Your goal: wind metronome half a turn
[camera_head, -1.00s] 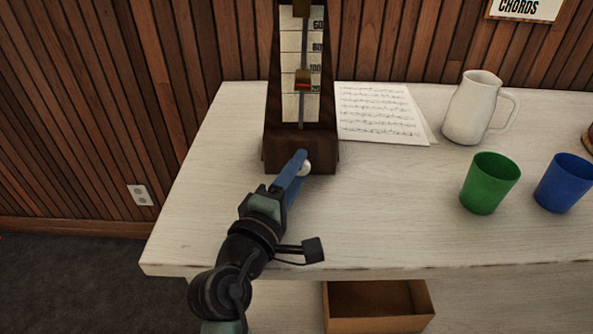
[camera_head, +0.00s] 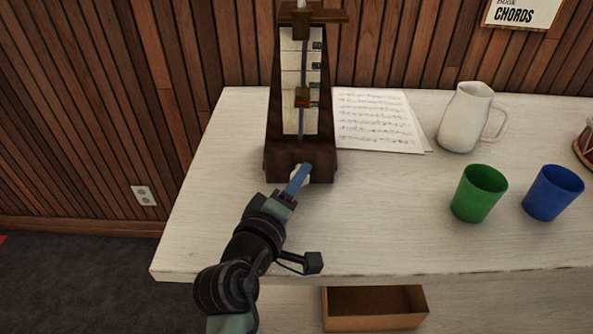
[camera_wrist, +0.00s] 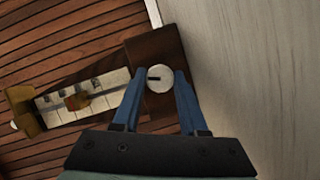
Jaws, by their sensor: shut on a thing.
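The dark wooden metronome (camera_head: 279,158) stands upright on the pale table against the wall, with a numbered scale and a pendulum rod. It also shows in the wrist view (camera_wrist: 158,50), lying slanted across the picture. A round white winding knob (camera_wrist: 160,78) with a dark mark sits on the front of its base. My gripper (camera_head: 301,172) reaches the base from the front. In the wrist view, its two blue fingers (camera_wrist: 160,76) are on either side of the knob and shut on it. In the head view the fingers partly hide the knob.
The pale table (camera_head: 370,225) is bare in front. Sheet music (camera_head: 378,122) lies right of the metronome. A white pitcher (camera_head: 467,118), green cup (camera_head: 480,194) and blue cup (camera_head: 553,193) stand farther right. An open cardboard box (camera_head: 375,309) is below the table edge.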

